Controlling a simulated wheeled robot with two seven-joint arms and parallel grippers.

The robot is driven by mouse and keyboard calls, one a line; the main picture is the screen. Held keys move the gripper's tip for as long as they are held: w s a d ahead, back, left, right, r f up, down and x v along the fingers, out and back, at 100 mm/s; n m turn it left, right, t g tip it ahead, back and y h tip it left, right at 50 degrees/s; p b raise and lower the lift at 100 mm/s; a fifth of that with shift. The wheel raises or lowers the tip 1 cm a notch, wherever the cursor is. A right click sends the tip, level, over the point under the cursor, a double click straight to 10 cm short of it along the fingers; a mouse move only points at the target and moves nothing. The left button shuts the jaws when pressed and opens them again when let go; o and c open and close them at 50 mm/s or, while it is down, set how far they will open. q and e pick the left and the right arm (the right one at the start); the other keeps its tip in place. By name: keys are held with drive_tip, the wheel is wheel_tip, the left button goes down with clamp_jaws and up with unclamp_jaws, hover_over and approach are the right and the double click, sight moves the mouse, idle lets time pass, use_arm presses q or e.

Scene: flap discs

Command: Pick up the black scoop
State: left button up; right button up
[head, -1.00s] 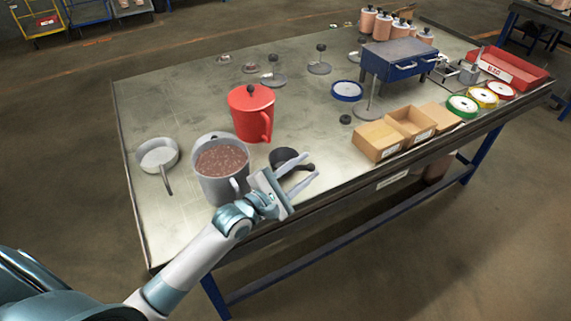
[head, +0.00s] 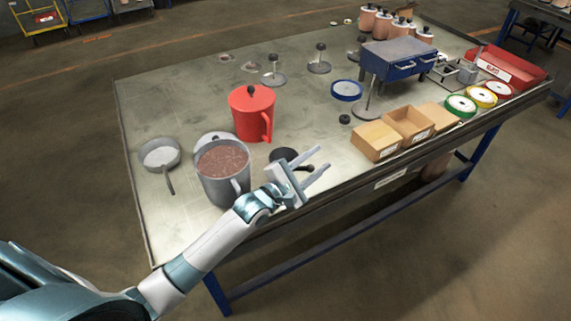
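The black scoop (head: 281,155) lies on the metal table near its front edge, right of the grey pot. Its round dark bowl shows, while its handle is partly hidden behind my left gripper. My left gripper (head: 322,159) is open and empty, its two fingers apart and pointing to the right. In the picture it overlaps the scoop's handle end; its height above the scoop is hard to tell. My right gripper is not in view.
A grey pot (head: 224,175) with brown contents stands left of my gripper. Behind it stands a red lidded pitcher (head: 251,113). A light-filled grey scoop (head: 160,155) lies far left. Cardboard boxes (head: 376,142) stand to the right. The table between scoop and boxes is mostly clear.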

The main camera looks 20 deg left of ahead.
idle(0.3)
use_arm(q)
clamp_jaws()
drive_tip(key=shift+r, duration=0.15)
wheel_tip(320, 180, up, 10)
drive_tip(key=b, duration=0.2)
idle(0.4)
idle(0.5)
